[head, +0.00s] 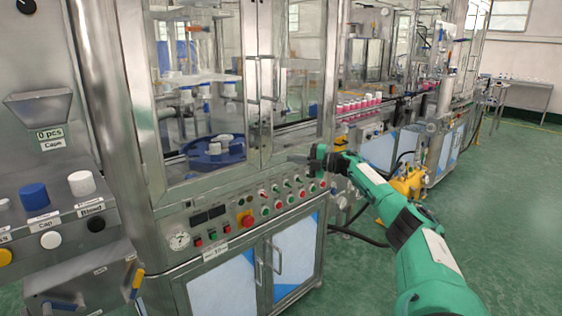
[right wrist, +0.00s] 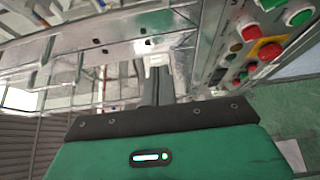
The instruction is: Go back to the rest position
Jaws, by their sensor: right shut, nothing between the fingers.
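My right arm comes in from the lower right of the head view, green with dark joints. Its gripper (head: 298,159) is in front of the crimping machine's steel frame, just above the button panel (head: 285,197). In the right wrist view the gripper's dark fingers (right wrist: 157,88) are together with nothing between them. The machine's steel surface and panel lie behind them; I cannot tell whether the fingers touch it. My left arm and gripper are out of view.
The glass-doored machine holds a blue round tray (head: 181,165) with white parts. A red knob (head: 247,221) sits on the panel. A side console with a blue cap (head: 34,196) is at the left. A yellow machine (head: 408,183) stands behind my arm. Green floor (head: 510,220) at the right is free.

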